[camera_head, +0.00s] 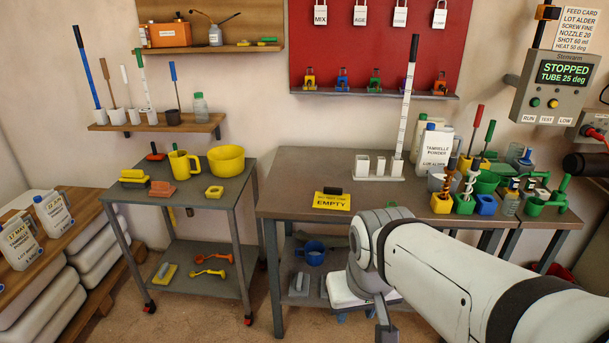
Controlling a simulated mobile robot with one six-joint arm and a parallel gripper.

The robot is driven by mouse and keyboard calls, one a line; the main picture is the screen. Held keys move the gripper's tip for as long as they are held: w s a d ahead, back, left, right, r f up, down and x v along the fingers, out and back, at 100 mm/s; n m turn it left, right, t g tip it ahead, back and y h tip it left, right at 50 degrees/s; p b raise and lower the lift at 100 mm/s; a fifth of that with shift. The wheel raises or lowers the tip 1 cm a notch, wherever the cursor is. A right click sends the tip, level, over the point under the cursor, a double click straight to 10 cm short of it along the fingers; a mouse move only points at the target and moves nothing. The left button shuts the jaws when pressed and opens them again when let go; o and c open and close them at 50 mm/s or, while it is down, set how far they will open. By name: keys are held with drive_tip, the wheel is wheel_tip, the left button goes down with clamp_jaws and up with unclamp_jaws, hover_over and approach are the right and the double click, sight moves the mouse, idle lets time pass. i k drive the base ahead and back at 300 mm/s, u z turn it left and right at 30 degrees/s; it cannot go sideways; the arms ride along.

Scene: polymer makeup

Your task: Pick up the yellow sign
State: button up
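The yellow sign (331,202) lies on the front part of the grey workbench, near its left end. It carries dark lettering, of which "EMPTY" is readable, and a black grip stands at its back edge. My white arm reaches in from the lower right, and its wrist is just right of and in front of the sign. The dark end of my gripper (386,331) points down at the bottom edge of the picture, below and right of the sign and apart from it. Its fingers are too cut off to tell their opening.
The workbench (290,200) has a white rack with a tall marked stick (403,110) behind the sign. A white powder container (436,150), colored pots and green tools crowd its right side. A cart (228,190) with a yellow jug and bowl stands left. Bench space left of the sign is clear.

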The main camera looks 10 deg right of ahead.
sight(332, 198)
drive_tip(key=i, duration=1.55)
drive_tip(key=u, duration=0.05)
